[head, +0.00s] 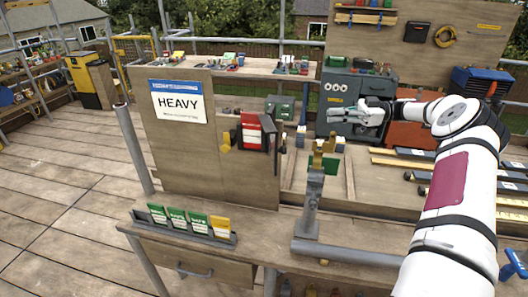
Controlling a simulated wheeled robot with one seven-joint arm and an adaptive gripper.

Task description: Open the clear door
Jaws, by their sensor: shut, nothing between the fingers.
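My gripper (345,115) is at the end of my white arm, right of the picture's middle. Its fingers point left and look closed and empty, in front of a grey cabinet. A small red and white box (250,131) is fixed near the right edge of the wooden panel. A dark-edged flap (268,133) stands at its right side; it may be the clear door, but I cannot tell for sure. A yellow piece (226,149) sits at its left. My gripper is apart from the box, to its right.
The wooden panel (180,160) carries a "HEAVY" sign (180,101). A rack of green and yellow cards (186,225) stands on the bench front. A grey post with a brass-coloured top (318,178) rises between box and arm. The grey cabinet (338,88) stands behind my gripper.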

